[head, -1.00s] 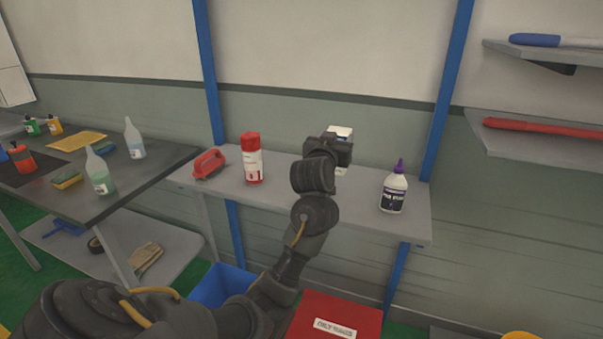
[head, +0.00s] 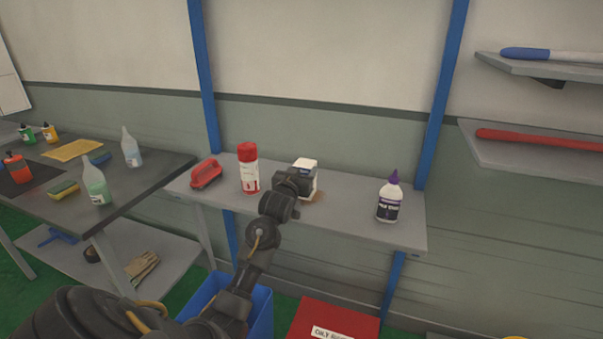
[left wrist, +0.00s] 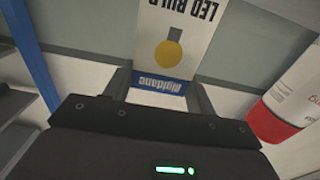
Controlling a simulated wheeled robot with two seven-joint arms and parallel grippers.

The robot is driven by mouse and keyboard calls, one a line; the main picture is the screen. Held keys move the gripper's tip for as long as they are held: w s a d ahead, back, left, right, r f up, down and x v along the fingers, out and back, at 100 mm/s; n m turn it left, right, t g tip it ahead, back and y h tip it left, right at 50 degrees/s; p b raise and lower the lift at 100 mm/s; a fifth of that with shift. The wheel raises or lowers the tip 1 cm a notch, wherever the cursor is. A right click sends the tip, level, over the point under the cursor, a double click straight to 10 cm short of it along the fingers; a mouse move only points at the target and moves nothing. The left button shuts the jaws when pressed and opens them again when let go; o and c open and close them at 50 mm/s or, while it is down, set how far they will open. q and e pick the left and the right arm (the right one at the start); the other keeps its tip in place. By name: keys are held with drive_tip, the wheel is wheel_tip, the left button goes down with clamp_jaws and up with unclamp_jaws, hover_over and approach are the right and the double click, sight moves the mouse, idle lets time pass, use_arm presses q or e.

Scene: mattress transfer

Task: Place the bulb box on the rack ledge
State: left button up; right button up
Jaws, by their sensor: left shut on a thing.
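The bulb box (head: 307,171) is a small white carton, upright over the rack ledge (head: 355,224), between the red-and-white spray can (head: 248,168) and the glue bottle. My left gripper (head: 298,184) is shut on it and hides part of its front. In the left wrist view the box (left wrist: 178,45) shows a yellow bulb picture and "LED BULB" upside down, between the two fingers (left wrist: 160,88). I cannot tell whether its base touches the ledge. My right gripper is not in view.
A white glue bottle (head: 390,199) with a purple cap stands right on the ledge, and a red-handled brush (head: 206,173) lies left. The can (left wrist: 285,100) is close beside the gripper. A blue bin (head: 261,308) and red box (head: 335,320) are below.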

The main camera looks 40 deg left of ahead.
use_arm(q)
drive_tip(key=shift+f, duration=0.6)
drive_tip(key=shift+f, duration=0.2)
drive_tip(key=o, duration=1)
